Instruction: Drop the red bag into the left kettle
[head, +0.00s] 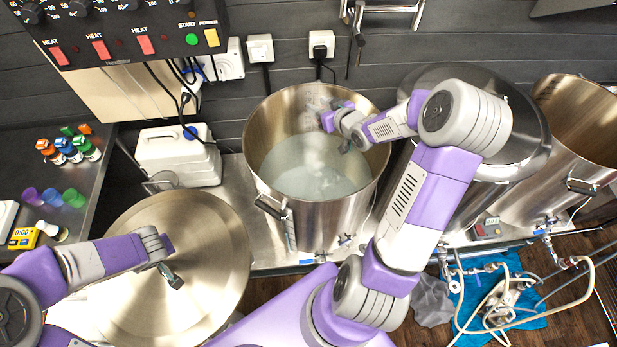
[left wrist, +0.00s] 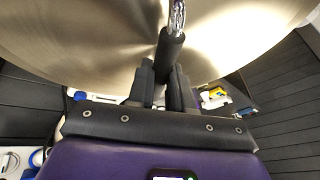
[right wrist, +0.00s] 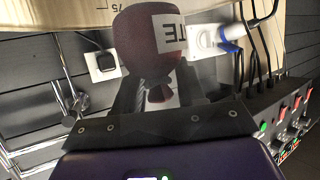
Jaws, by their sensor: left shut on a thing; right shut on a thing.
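The left kettle (head: 262,190) is a steel pot, open at the top, with pale liquid inside. My right gripper (head: 345,146) is over its mouth. In the right wrist view that gripper (right wrist: 158,98) is shut on the neck of a dark red bag (right wrist: 140,50) with a white label. In the head view the bag is hidden by the gripper. My left gripper (head: 172,274) is shut on the dark handle (left wrist: 170,52) of a round steel lid (head: 200,225), held left of the kettle.
A middle kettle with a lid (head: 525,120) and an open right kettle (head: 575,110) stand to the right. A control panel (head: 125,35) hangs upper left. White canisters (head: 178,150), small bottles (head: 70,150) and a yellow timer (head: 23,237) are left. Hoses (head: 490,315) lie on the floor.

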